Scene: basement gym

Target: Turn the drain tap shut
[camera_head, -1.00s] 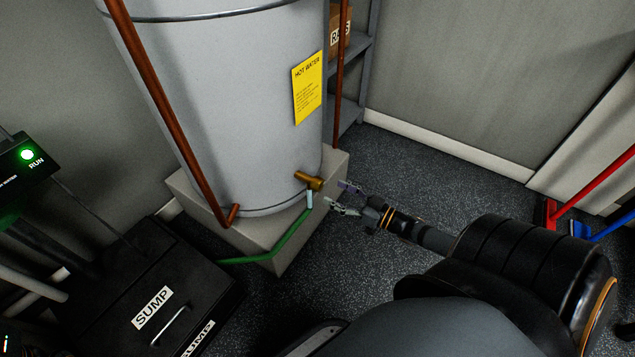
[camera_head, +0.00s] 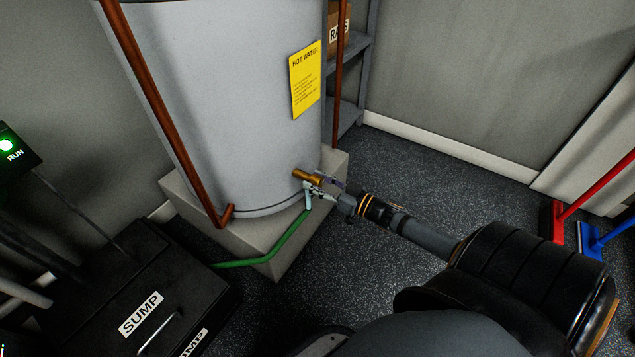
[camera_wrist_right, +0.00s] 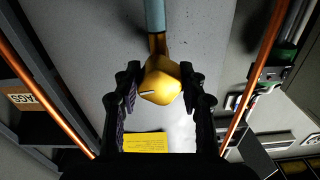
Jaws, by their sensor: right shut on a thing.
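The drain tap (camera_head: 305,175) is a brass fitting low on the front of the pale grey hot-water tank (camera_head: 235,100). A short pale spout points down from it to a green hose (camera_head: 285,240). In the right wrist view the tap's yellow-brass knob (camera_wrist_right: 160,82) sits between the two dark fingers, with the pale blue spout beyond it at the top. My right gripper (camera_head: 324,188) is at the tap from the right, shut on the knob. The fingers partly hide the tap in the head view. My left gripper is not in view.
The tank stands on a concrete plinth (camera_head: 283,255). Copper pipes (camera_head: 160,110) run beside it. A black sump box (camera_head: 90,285) is at lower left. A grey shelf (camera_head: 350,110) stands behind. Red and blue handled tools (camera_head: 590,240) are at right. The dark floor between is clear.

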